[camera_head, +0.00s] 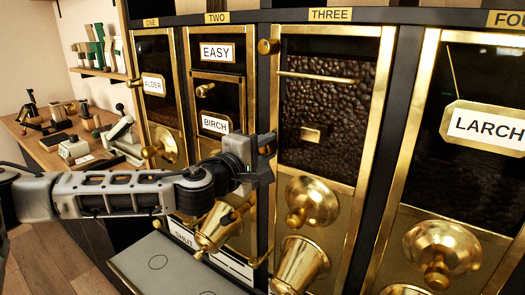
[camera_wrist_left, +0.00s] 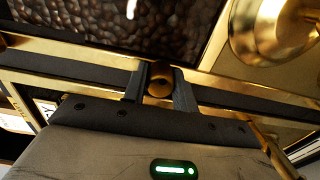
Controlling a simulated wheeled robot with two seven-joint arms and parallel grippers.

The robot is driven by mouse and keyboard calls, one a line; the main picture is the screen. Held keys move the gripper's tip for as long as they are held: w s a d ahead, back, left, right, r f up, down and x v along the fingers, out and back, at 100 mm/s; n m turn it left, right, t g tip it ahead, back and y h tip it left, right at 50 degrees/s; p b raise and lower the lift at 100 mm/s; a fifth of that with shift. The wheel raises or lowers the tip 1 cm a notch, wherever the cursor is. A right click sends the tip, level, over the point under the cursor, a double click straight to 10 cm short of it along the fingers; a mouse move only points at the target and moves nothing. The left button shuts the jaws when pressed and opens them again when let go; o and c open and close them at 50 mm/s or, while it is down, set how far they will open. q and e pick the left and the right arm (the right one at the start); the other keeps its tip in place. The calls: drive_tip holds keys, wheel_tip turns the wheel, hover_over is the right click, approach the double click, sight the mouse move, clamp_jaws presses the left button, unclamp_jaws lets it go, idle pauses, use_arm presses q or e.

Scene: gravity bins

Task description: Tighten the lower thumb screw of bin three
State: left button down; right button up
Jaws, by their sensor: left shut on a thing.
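Bin three (camera_head: 330,115) has a brass frame and a dark window full of coffee-brown beans. Its upper thumb screw (camera_head: 268,47) is a round brass knob on the left side of the frame. My left gripper (camera_head: 267,146) is at the left edge of the same frame, lower down, and hides the lower thumb screw in the head view. In the left wrist view, my left gripper's two fingers (camera_wrist_left: 160,92) are shut on the lower thumb screw (camera_wrist_left: 160,80), whose round brass end shows between them. My right gripper is not in view.
Below bin three's window is a brass dome with a knob (camera_head: 311,203) and a spout (camera_head: 301,264). Bin two (camera_head: 214,90) stands left, bin four (camera_head: 470,160) right. A grey shelf (camera_head: 165,270) lies below my left arm. A cluttered wooden bench (camera_head: 60,150) is at far left.

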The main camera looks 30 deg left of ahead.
use_arm(q)
drive_tip(key=shift+d+r+m, duration=0.1)
drive_tip(key=shift+m, duration=0.85)
drive_tip(key=shift+d+r+m, duration=0.1)
drive_tip(key=shift+m, duration=0.85)
drive_tip(key=shift+a+f+m, duration=0.1)
drive_tip(key=shift+m, duration=0.2)
drive_tip(key=c, duration=1.3)
unclamp_jaws()
drive_tip(key=shift+w, duration=0.1)
drive_tip(key=shift+f, duration=0.15)
